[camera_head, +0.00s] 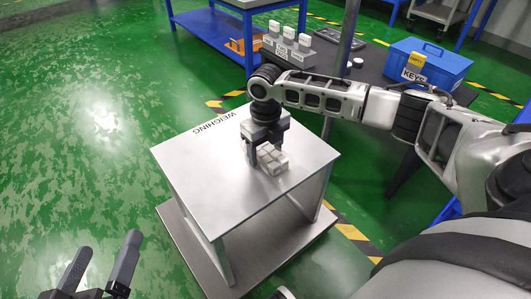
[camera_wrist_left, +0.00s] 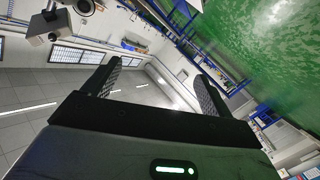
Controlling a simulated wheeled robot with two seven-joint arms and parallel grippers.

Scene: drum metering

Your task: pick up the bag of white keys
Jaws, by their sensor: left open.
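The bag of white keys (camera_head: 274,162), a small pale lumpy block, is at the weighing table's (camera_head: 205,170) middle right in the head view. My right gripper (camera_head: 267,150) points down at it, with its fingers apart on either side of the bag's upper part. Whether the fingers press on the bag, and whether the bag rests on the table, I cannot tell. My left gripper (camera_head: 102,268) is open and empty at the bottom left, well away from the table. It also shows open in the left wrist view (camera_wrist_left: 158,85), with nothing between its fingers.
A blue box marked KEYS (camera_head: 430,64) stands on a dark bench at the back right. A grey holder with several white-topped pieces (camera_head: 287,48) stands beside it. A metal post (camera_head: 347,40) rises behind my right arm. The weighing table's left part is clear.

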